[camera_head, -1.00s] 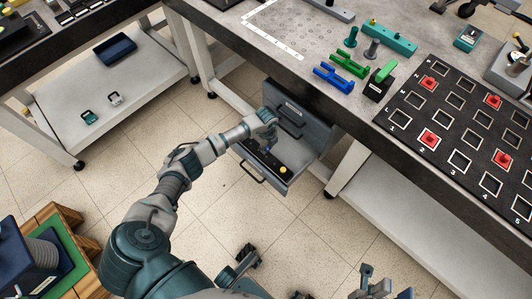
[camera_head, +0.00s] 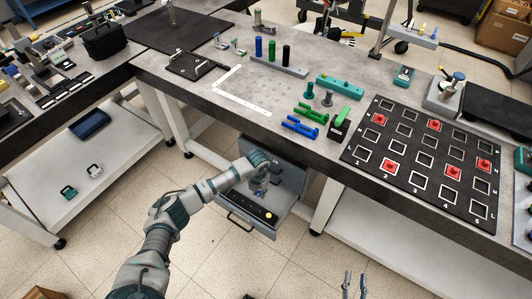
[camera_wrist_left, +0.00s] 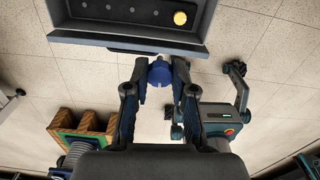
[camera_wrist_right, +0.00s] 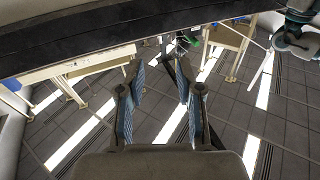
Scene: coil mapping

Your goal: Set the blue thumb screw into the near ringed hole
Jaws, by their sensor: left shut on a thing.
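My left gripper (camera_head: 260,184) is over the open drawer (camera_head: 236,208) under the table. In the left wrist view it (camera_wrist_left: 158,76) is shut on the blue thumb screw (camera_wrist_left: 161,73), held by its round head between the fingertips. The yellow knob also shows in the drawer in the head view (camera_head: 269,215). I cannot make out a ringed hole. My right gripper (camera_wrist_right: 160,82) is open and empty; its fingertips show low in the head view (camera_head: 355,282).
A white low shelf (camera_head: 80,165) stands at left.

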